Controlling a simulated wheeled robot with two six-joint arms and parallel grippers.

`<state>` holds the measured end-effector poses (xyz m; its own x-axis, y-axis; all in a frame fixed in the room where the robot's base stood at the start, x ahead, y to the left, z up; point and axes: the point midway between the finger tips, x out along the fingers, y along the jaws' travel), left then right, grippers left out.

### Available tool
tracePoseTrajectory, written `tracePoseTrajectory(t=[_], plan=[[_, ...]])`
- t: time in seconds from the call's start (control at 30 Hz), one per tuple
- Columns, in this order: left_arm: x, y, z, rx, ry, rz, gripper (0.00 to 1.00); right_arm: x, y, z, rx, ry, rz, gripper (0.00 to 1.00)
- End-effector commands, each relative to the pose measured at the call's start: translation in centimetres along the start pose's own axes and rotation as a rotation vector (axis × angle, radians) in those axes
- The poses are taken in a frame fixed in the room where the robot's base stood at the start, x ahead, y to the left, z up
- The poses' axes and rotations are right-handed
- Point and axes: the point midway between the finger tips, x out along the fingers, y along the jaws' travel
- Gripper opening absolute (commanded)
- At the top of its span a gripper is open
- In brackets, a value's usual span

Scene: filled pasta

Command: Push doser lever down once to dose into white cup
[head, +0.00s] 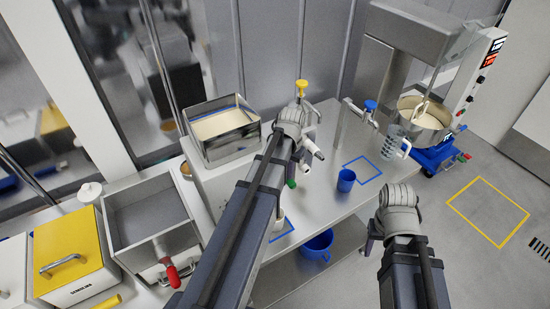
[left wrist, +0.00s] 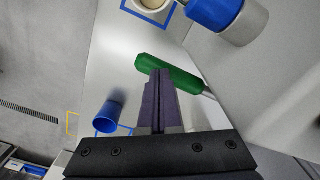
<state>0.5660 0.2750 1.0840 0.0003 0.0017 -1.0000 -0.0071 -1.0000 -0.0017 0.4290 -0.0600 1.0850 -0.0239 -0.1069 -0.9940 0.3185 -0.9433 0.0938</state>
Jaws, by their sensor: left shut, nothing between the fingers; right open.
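The green lever handle (left wrist: 172,76) of the doser lies across the tips of my left gripper (left wrist: 158,98) in the left wrist view; whether they touch is unclear. The left gripper (head: 303,164) is shut and empty. In the head view, the green handle (head: 291,183) shows just below it. The doser (head: 206,185) is a light box with a metal hopper on top. The white cup (left wrist: 153,5) stands in a blue square, cut by the frame's top edge; in the head view my arm mostly hides the cup (head: 279,224). My right gripper (head: 371,238) is open and empty, right of the table.
A blue cup (head: 346,180) stands on the table near another blue square (head: 363,170). A blue-handled tap (head: 370,106), a clear jug (head: 395,142) and a mixer bowl (head: 424,120) stand further right. A blue bucket (head: 318,244) sits below the table. The floor at right is clear.

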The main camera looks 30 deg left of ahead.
Motion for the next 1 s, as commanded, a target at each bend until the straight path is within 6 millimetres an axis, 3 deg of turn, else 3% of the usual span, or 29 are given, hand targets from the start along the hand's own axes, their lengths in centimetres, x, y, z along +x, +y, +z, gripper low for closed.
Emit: tracePoseTrajectory(t=[0.43,0.67,1.0], plan=[[3.9,0.1,-0.1,0.001,0.002,0.002,0.00,3.9,-0.3,-0.2,-0.008,0.000,0.002,0.50],[2.5,0.1,-0.1,0.002,0.002,0.003,0.00,2.5,-0.2,-0.1,-0.007,0.000,0.001,0.50],[-2.1,0.1,-0.1,0.002,0.002,0.003,0.00,-2.1,0.2,0.1,0.003,0.000,-0.001,0.50]])
